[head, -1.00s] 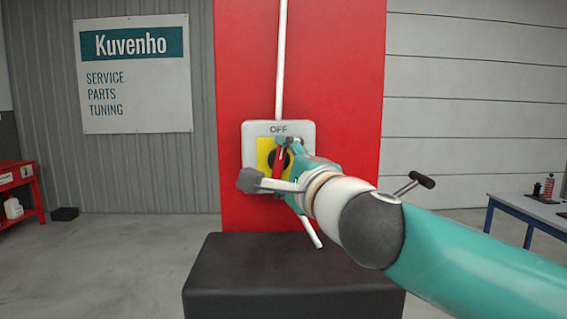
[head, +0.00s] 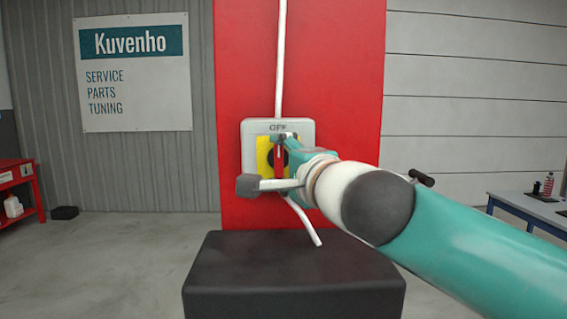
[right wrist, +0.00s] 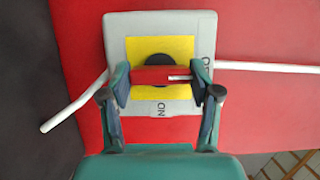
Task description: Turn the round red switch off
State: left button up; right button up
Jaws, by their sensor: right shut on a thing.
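The round switch has a dark hub and a red bar handle (head: 279,168) on a yellow square, set in a light grey box (head: 249,147) on a red panel. OFF is printed at the top of the box in the head view. In the right wrist view the handle (right wrist: 150,76) lies along the line to OFF, its white mark pointing at that word; ON stands a quarter turn away. My right gripper (right wrist: 161,80) is shut on the handle, one finger at each end. In the head view my right gripper (head: 283,158) hides the box's right part. My left gripper is out of view.
A white conduit (head: 281,60) runs up from the box, and another white pipe (head: 307,225) slants out below. A black block (head: 290,262) stands in front of the red panel (head: 340,70). A blue-edged table (head: 530,207) is far right, a red shelf (head: 20,180) far left.

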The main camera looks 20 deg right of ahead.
jog(key=o, duration=1.1)
jog(key=shift+a+f, duration=0.2)
jog(key=shift+o, duration=0.2)
jog(key=shift+d+r, duration=0.1)
jog(key=shift+d, duration=0.05)
jog(key=shift+s, duration=0.25)
jog(key=s+d, duration=0.1)
jog(key=s, duration=1)
jog(key=shift+s, duration=0.2)
jog(key=shift+d, duration=0.1)
